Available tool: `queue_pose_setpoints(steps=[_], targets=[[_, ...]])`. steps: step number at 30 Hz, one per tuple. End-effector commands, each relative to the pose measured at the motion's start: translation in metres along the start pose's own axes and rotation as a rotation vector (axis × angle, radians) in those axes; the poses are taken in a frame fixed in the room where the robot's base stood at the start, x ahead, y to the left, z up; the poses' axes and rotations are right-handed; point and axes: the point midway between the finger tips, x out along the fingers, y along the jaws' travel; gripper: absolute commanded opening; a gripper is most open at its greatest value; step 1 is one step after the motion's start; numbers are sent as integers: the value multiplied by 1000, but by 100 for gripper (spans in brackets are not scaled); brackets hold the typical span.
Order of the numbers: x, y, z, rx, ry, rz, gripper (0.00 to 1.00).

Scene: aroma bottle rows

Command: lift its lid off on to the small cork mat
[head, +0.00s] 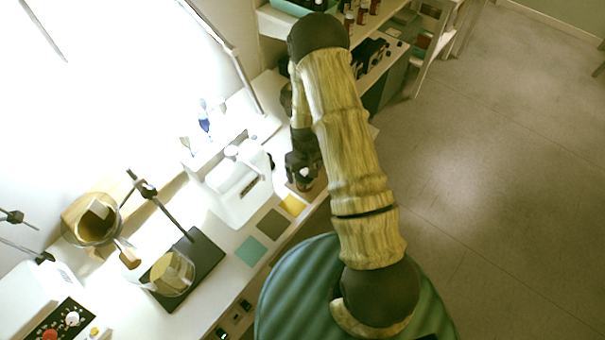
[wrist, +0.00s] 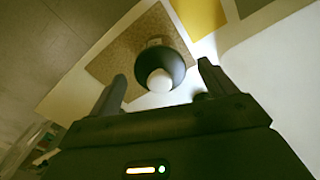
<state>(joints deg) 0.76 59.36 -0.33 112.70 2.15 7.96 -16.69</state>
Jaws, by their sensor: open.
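A dark round lid (wrist: 171,62) with a pale ball-shaped knob (wrist: 159,81) shows in the wrist view, over the brown speckled cork mat (wrist: 112,60). A small pale part shows at its far side; I cannot tell whether a vessel stands beneath it. My gripper (wrist: 162,70) is open, one finger on each side of the knob, with visible gaps. In the head view my gripper (head: 304,175) points down over the cork mat (head: 319,186), at the bench's right edge. It mostly hides the lid there.
A yellow mat (head: 292,205), an olive mat (head: 273,224) and a green mat (head: 250,250) lie in a row on the white bench. A white jug-like container (head: 240,190) stands close left of my gripper. A stand with glassware (head: 172,273) is farther left. Shelves with bottles (head: 362,12) are behind.

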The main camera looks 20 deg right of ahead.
Motion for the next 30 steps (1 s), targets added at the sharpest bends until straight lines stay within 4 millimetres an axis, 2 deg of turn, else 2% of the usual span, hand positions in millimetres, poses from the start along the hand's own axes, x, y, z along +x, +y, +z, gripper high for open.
queue_pose_setpoints(steps=[11, 18, 30], targets=[[0, 0, 0, 0, 0, 0, 83], [0, 0, 0, 0, 0, 0, 36], [-2, 0, 0, 0, 1, 0, 36]])
